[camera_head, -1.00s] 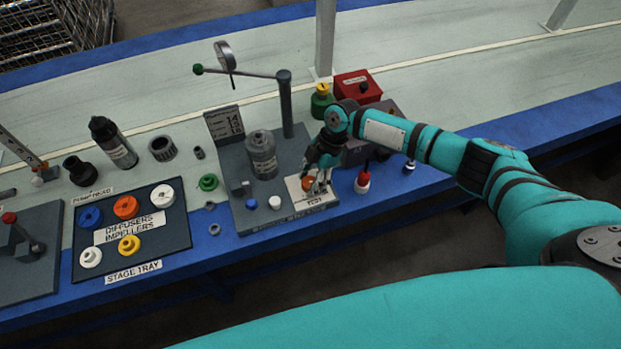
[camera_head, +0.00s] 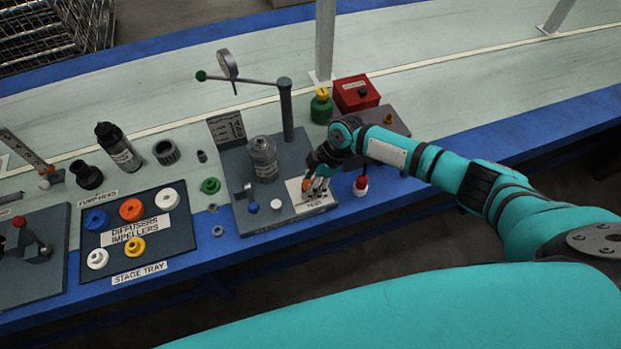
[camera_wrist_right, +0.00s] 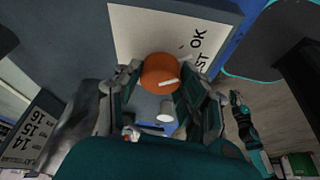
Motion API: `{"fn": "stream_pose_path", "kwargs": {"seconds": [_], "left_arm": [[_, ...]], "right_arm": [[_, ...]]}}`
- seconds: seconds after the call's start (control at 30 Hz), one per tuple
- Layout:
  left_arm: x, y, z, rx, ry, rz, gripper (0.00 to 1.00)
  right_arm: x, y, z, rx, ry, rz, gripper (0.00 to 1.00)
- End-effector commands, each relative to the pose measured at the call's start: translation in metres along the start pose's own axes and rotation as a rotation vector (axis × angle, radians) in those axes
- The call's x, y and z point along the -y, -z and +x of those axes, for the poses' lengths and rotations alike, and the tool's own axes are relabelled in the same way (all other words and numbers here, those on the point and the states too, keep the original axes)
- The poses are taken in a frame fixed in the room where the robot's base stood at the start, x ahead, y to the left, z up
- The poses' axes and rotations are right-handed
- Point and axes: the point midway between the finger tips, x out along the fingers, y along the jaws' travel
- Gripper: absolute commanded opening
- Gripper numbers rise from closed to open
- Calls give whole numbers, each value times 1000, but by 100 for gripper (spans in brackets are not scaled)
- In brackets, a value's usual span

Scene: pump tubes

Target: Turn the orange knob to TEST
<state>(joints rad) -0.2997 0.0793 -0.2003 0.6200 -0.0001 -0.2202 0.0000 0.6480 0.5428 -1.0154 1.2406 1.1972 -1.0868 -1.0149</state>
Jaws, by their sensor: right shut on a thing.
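The orange knob (camera_head: 306,184) sits on a white label plate (camera_head: 318,203) at the front right corner of the grey test stand. In the right wrist view the knob (camera_wrist_right: 160,72) is a round orange cap with a white pointer line, and part of the lettering, "ST OK", shows beside it. My right gripper (camera_head: 317,192) is down over the plate from above. In the wrist view its fingers (camera_wrist_right: 158,84) stand on both sides of the knob, shut on it. The fingers hide part of the knob in the head view. My left gripper is in neither view.
A grey cylinder (camera_head: 263,158) and a post with a green-tipped lever (camera_head: 240,77) stand on the same stand. A red-topped white piece (camera_head: 361,186) is close right of my gripper. A red box (camera_head: 356,94) is behind. The stage tray (camera_head: 180,237) lies left.

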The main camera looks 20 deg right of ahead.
Motion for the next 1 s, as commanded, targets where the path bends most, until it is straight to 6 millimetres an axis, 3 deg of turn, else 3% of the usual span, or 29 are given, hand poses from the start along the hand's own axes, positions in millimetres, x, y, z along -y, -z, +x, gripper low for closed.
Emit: {"fn": "stream_pose_path", "kwargs": {"seconds": [0.1,0.5,1.0], "left_arm": [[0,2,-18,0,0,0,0],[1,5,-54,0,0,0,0],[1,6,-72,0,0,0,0]], "right_arm": [[2,2,-5,-1,-40,103,7],[3,3,-4,-1,-170,413,7],[2,2,-1,-1,-242,583,7]]}}
